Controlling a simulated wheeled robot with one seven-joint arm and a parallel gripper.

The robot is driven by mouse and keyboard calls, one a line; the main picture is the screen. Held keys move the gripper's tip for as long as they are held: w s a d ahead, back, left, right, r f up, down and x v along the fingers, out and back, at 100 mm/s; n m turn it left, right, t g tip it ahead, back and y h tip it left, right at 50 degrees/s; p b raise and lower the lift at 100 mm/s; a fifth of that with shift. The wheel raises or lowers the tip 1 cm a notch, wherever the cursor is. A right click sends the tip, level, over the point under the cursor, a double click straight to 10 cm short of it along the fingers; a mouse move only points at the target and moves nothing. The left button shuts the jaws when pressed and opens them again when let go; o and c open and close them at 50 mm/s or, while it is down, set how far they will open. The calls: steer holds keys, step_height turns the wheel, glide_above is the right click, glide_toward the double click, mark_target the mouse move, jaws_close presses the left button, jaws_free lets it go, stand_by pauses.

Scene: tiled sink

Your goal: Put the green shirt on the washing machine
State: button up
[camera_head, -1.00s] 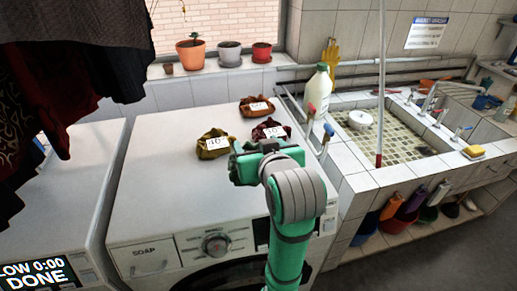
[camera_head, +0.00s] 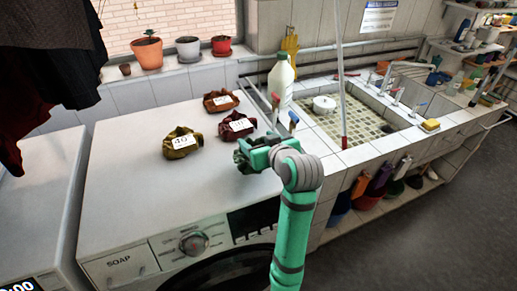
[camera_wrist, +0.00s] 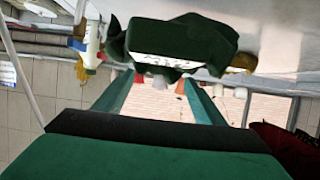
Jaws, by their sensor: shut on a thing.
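The green shirt (camera_wrist: 185,36) is a dark green crumpled bundle with a white label, between my fingertips in the wrist view. In the head view a bit of it (camera_head: 241,159) shows at the left of my gripper (camera_head: 250,155), partly hidden by the fingers. My gripper is shut on it. The white washing machine (camera_head: 135,200) stands at centre left. My gripper and the shirt are over the right part of its top; I cannot tell whether the shirt touches the surface.
Mustard (camera_head: 181,143), maroon (camera_head: 236,126) and rust-brown (camera_head: 220,101) labelled bundles sit on the machine top. A white bottle (camera_head: 280,82) and the tiled sink (camera_head: 365,135) are to the right. The machine top's left and front are clear.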

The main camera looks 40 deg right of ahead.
steer(key=shift+w+d+f, duration=0.1)
steer(key=shift+f, duration=0.8)
steer(key=shift+w+d+f, duration=0.1)
steer(key=shift+f, duration=0.8)
steer(key=shift+f, duration=0.15)
steer(key=o, duration=1.6)
steer(key=shift+o, duration=0.2)
steer(key=shift+s+r, duration=0.2)
steer(key=v, duration=1.1)
steer(key=shift+s+a+r, duration=0.15)
steer(key=shift+s, duration=0.15)
